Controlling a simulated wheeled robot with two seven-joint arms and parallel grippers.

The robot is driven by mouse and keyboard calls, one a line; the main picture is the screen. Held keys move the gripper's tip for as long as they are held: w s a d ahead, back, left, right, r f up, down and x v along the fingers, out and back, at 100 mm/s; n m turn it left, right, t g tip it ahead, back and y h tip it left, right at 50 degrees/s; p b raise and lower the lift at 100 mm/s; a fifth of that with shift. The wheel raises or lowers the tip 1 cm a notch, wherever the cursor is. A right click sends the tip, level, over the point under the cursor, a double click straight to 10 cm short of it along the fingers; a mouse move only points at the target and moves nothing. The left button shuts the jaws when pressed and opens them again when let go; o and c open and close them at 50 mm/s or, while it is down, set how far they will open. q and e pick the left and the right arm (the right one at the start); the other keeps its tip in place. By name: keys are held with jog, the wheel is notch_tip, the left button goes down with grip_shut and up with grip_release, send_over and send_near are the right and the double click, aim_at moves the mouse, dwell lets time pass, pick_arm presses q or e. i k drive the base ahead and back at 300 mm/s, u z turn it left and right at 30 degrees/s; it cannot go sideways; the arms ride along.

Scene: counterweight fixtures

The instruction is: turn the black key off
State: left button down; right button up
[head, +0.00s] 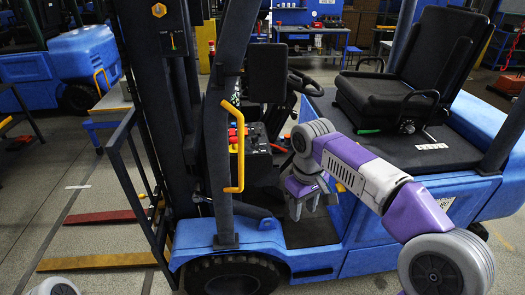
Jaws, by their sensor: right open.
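My right gripper (303,205) is open and points down, with nothing seen between its fingers. It hangs in the open side of the blue forklift (390,262), in front of the footwell and low, right of the yellow grab handle. The control panel (257,138), with red knobs and levers, is up and left of the gripper, apart from it. I cannot make out the black key; it is too small or hidden, so its position cannot be told. My left gripper is not in view.
The black seat (400,95) is to the right. Another blue forklift (85,58) stands at the back left.

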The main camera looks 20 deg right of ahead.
aim_at(255, 139)
jog(key=u, duration=0.1)
jog(key=k, duration=0.55)
jog(key=z, duration=0.9)
jog(key=i, duration=1.3)
jog(key=u, duration=0.8)
jog(key=i, duration=0.7)
jog(key=u, duration=0.65)
